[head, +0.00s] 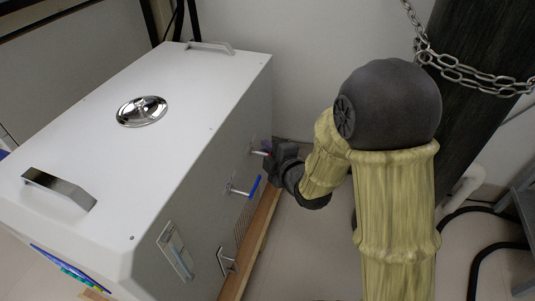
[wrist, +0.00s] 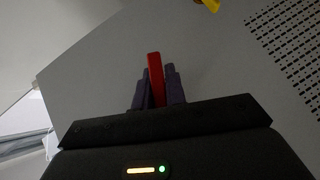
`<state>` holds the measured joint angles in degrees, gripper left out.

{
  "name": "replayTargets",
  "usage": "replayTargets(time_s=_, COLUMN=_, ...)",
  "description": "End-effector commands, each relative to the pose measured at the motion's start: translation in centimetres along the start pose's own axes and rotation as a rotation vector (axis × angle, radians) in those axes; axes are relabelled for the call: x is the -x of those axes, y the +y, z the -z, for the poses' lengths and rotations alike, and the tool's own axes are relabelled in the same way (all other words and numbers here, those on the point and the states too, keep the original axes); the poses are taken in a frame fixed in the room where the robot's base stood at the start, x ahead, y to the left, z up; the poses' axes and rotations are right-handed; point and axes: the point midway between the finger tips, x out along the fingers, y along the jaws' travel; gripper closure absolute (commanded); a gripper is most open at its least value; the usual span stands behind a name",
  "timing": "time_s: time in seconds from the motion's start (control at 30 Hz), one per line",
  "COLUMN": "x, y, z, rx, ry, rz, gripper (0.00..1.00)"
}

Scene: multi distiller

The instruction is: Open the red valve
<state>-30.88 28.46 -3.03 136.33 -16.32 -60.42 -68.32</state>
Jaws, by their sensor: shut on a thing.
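The red valve handle (wrist: 155,75) stands between the two dark fingers of my gripper (wrist: 158,90) in the wrist view, and the fingers are shut on it. In the head view the red valve (head: 259,153) sticks out from the side of the white distiller box (head: 190,110). My gripper (head: 275,153) is at its outer end and hides part of it. The wrist view does not show the valve's stem behind the fingers.
A blue-handled valve (head: 254,187) sits lower on the same side, and a plain metal tap (head: 227,262) is near the front. A metal handle (head: 60,188) is on top. A dark cylinder (head: 480,90) with a chain (head: 465,75) stands at the right behind my arm.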

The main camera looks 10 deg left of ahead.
Motion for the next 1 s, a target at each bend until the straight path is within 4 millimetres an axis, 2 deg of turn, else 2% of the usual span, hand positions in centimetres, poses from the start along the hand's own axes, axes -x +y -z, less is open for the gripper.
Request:
replayTargets(time_s=0.5, x=0.1, y=0.8, z=0.2, rx=0.254, ry=0.003, rz=-0.247, gripper=1.0)
replayTargets(time_s=1.0, x=0.2, y=0.9, z=0.3, rx=0.287, ry=0.005, rz=-0.281, gripper=1.0)
